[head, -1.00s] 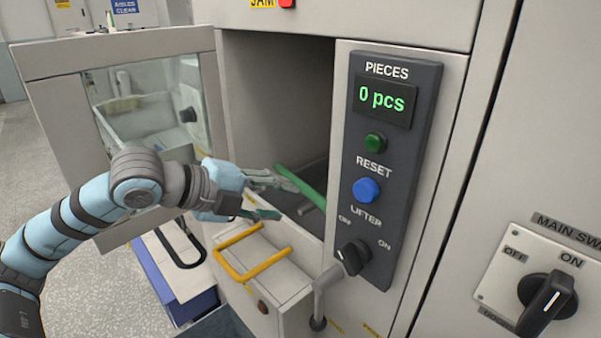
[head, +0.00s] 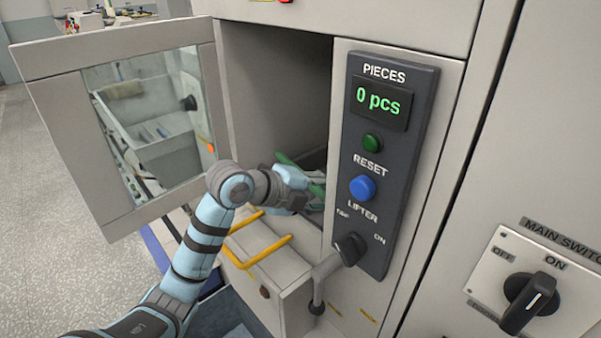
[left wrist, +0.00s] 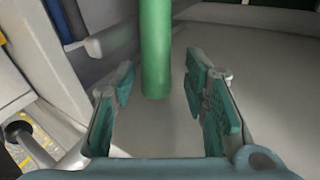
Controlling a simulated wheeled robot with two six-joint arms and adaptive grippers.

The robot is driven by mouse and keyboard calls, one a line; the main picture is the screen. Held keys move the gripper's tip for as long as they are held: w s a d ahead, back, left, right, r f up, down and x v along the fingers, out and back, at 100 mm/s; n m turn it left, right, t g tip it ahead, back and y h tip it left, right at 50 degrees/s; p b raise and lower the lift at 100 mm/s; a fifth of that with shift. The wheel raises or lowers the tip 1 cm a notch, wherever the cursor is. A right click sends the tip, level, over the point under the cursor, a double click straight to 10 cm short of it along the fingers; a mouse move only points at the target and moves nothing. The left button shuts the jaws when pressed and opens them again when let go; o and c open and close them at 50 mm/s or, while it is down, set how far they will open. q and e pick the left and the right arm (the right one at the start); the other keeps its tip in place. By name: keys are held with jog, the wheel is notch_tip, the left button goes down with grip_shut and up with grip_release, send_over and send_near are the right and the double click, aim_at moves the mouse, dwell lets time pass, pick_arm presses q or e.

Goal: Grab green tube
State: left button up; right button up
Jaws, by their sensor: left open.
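The green tube (left wrist: 155,45) stands out in the left wrist view, running from the top edge to a rounded-off end near the middle. My left gripper (left wrist: 158,84) is open, with a finger on each side of the tube and visible gaps on both sides. In the head view my left gripper (head: 306,184) is inside the open machine compartment (head: 275,100). It hides most of the tube there, so only bits of green show around it. The right gripper is not in view.
The glazed door (head: 150,120) stands open at left. A drawer with a yellow handle (head: 258,262) lies below the opening. The control panel (head: 385,170), reading 0 pcs, borders the opening on the right, with a lever (head: 322,285) below it.

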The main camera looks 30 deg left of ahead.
pick_arm(q)
jog(key=shift+s+a, duration=0.1)
jog(key=shift+s, duration=0.05)
jog(key=c, duration=0.7)
grip_shut()
